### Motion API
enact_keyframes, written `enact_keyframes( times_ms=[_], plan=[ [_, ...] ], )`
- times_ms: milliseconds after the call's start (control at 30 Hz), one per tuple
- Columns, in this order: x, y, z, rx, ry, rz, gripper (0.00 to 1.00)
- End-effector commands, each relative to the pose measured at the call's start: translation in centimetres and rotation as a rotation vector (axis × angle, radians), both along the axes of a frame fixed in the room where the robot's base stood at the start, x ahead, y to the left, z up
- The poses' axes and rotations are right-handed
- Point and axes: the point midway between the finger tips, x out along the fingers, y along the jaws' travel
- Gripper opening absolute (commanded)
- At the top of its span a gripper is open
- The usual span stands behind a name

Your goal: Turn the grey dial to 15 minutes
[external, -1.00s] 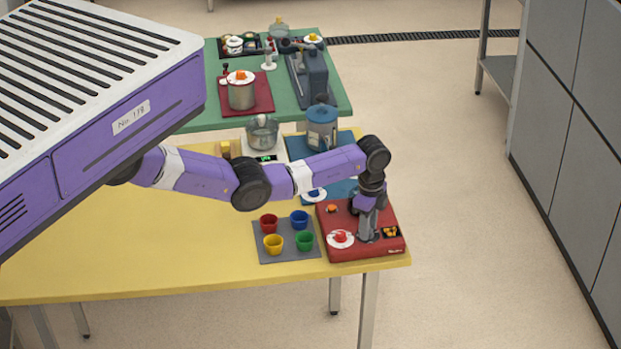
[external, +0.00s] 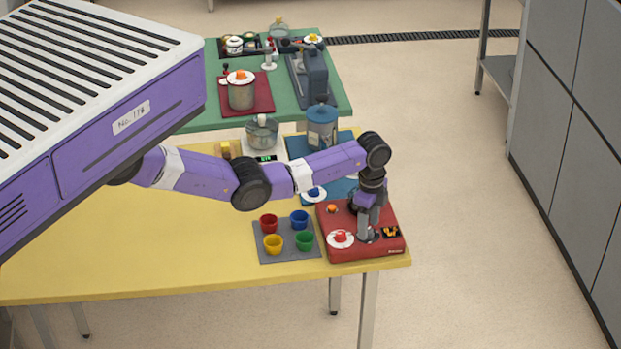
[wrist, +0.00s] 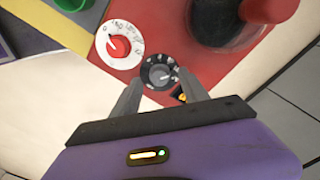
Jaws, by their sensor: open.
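The grey dial (wrist: 158,72) is a dark round knob with pale scale marks on a red box (external: 335,255). It lies between the tips of my gripper (wrist: 159,78) in the wrist view, one finger on each side. The fingers are apart; whether they touch the dial I cannot tell. The dial's exact reading is too small to make out.
A red knob on a white scale disc (wrist: 120,47) sits close beside the grey dial. A large red-and-dark round part (wrist: 235,20) stands nearby. The box has a lit display (external: 391,232). Several coloured cups stand on a grey mat (external: 262,252) to the left.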

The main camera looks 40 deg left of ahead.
Motion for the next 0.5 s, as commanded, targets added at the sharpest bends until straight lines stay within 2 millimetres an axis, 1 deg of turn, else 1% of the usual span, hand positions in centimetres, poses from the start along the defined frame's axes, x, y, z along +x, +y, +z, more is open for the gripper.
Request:
enact_keyframes(
  times_ms=[100,300,400,500],
  plan=[
    [0.1,0.0,2.0,-0.002,-0.004,0.0,0.52],
    [0.1,0.0,5.0,-0.001,-0.003,0.0,0.52],
    [0.1,0.0,6.0,-0.001,-0.002,0.001,0.52],
    [0.0,0.0,6.6,-0.001,-0.002,0.001,0.52]
  ],
)
